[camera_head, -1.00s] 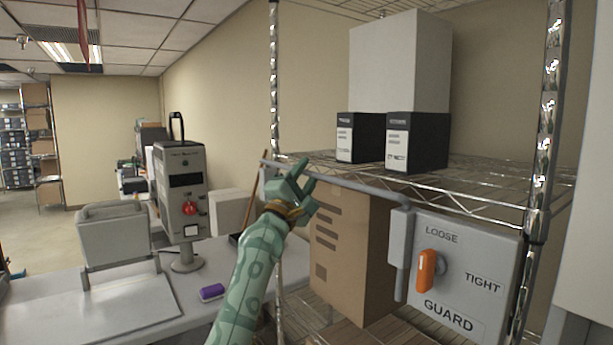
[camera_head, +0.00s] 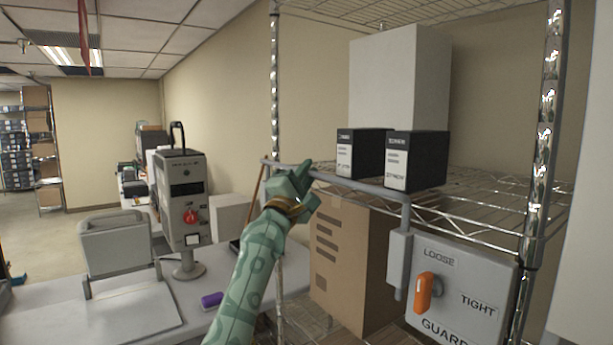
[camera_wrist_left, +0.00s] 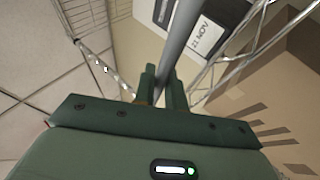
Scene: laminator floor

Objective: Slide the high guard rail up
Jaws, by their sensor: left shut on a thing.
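The guard rail (camera_head: 360,186) is a grey bar along the front edge of the wire shelf. Its right end bends down into a grey sleeve on the guard box (camera_head: 462,290), with a length of upright bar showing above the sleeve. An orange knob (camera_head: 424,292) on the box stands upright, between the labels LOOSE above and TIGHT to the right. My left gripper (camera_head: 301,174) is shut on the rail's left part. The left wrist view shows the rail (camera_wrist_left: 178,50) running between the two fingers (camera_wrist_left: 163,88). My right gripper is out of view.
Two black-and-white boxes (camera_head: 416,160) stand on the shelf close behind the rail, with a tall white box (camera_head: 400,75) at the back. A cardboard box (camera_head: 350,262) sits below. A grey machine (camera_head: 182,200) stands on the table at left.

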